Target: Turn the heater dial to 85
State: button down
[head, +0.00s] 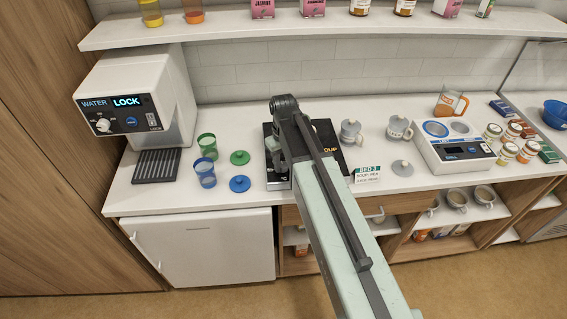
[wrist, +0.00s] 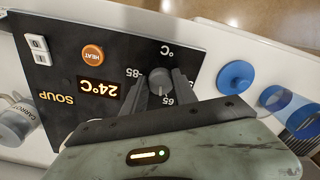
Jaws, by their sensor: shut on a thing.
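The soup heater's black panel (wrist: 120,40) fills much of the wrist view, seen upside down. Its grey round dial (wrist: 160,77) sits between the marks 85 and 65. A pale line on the dial seems to point toward the 65 side, though the fingers partly cover it. The orange display (wrist: 98,90) reads 24°C. My gripper (wrist: 162,84) is shut on the dial, one finger on each side. In the head view the black heater (head: 325,130) stands on the counter; my arm covers its middle and the dial is hidden.
An orange HEAT button (wrist: 93,54) and a white switch (wrist: 38,48) are on the panel. A shelf (head: 330,27) runs above.

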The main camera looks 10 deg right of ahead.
jog(key=m, duration=0.5)
jog(key=shift+a+m, duration=0.15)
jog(key=shift+m, duration=0.15)
jog(key=m, duration=0.9)
jog(key=shift+w+a+m, duration=0.1)
jog(key=shift+m, duration=0.3)
jog(key=shift+w+m, duration=0.1)
jog(key=shift+m, duration=2.2)
jog(key=c, duration=1)
grip_release()
jog(key=shift+o, duration=0.2)
jog(key=shift+r, duration=0.1)
